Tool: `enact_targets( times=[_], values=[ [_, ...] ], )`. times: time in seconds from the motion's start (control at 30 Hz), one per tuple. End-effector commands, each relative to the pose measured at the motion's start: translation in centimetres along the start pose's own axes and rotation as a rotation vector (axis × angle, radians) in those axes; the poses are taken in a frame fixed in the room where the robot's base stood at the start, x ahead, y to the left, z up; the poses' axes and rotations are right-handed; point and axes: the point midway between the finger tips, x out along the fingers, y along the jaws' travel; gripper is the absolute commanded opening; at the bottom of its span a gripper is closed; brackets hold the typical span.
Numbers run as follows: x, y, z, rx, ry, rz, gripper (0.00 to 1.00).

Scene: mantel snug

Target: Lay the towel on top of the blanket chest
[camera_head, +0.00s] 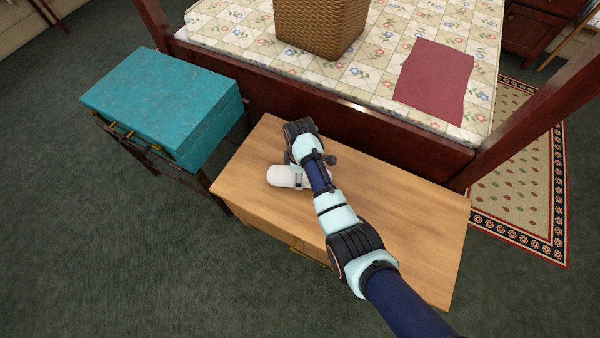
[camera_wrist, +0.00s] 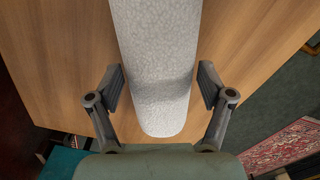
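The towel (camera_head: 285,176) is a white roll over the left part of a light wooden chest (camera_head: 400,205), which I take as the blanket chest. In the wrist view the towel (camera_wrist: 160,75) runs down the middle between my fingers. My gripper (camera_head: 312,160) is above the chest, at the towel's right part, which it hides in the head view. I cannot tell whether the towel's underside touches the chest top.
A teal case (camera_head: 165,105) stands on a dark rack left of the chest. Behind the chest is a bed with a dark wooden frame (camera_head: 300,105), a wicker basket (camera_head: 320,25) and a red cloth (camera_head: 435,80). The chest's right part is clear beyond my arm.

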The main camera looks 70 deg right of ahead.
Motion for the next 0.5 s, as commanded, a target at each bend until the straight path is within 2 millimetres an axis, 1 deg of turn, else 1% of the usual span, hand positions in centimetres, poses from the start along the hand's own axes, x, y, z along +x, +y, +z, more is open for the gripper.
enact_targets(
  times=[0.03, 0.07, 0.37, 0.43, 0.5],
  values=[
    [0.0, 0.0, 0.0, 0.0, 0.0, 0.0, 0.94],
    [0.0, 0.0, 0.0, 0.0, 0.0, 0.0, 0.97],
    [-0.1, 0.0, 0.0, 0.0, 0.0, 0.0, 0.97],
    [-0.5, 0.0, 0.0, 0.0, 0.001, 0.001, 0.97],
    [-1.6, 0.1, 0.0, 0.0, 0.001, 0.002, 0.97]
  ],
)
